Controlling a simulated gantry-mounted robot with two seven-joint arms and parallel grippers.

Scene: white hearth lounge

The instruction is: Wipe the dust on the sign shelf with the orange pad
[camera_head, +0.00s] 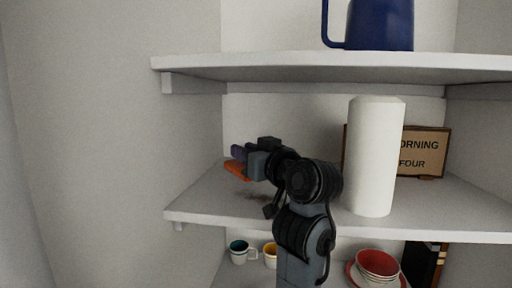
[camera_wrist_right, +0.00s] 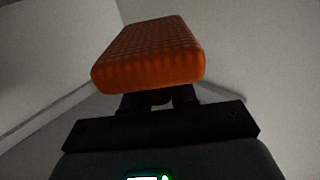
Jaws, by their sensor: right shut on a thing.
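The orange pad (camera_head: 238,169) is at the left end of the sign shelf (camera_head: 320,222), partly hidden behind my right gripper (camera_head: 243,158). The right gripper is shut on the pad, which fills the upper middle of the right wrist view (camera_wrist_right: 148,54). I cannot tell whether the pad touches the shelf. A dark dust patch (camera_head: 257,197) lies on the shelf just in front of the pad, partly hidden by my right arm. The framed sign (camera_head: 428,142) stands at the back right of the same shelf. My left gripper is not in view.
A tall white cylinder (camera_head: 373,160) stands on the shelf right of my arm, before the sign. An upper shelf (camera_head: 280,65) with a blue jug (camera_head: 380,24) hangs above. Below are a teal-lined cup (camera_head: 239,253), a yellow cup (camera_head: 270,256) and red bowls (camera_head: 377,265).

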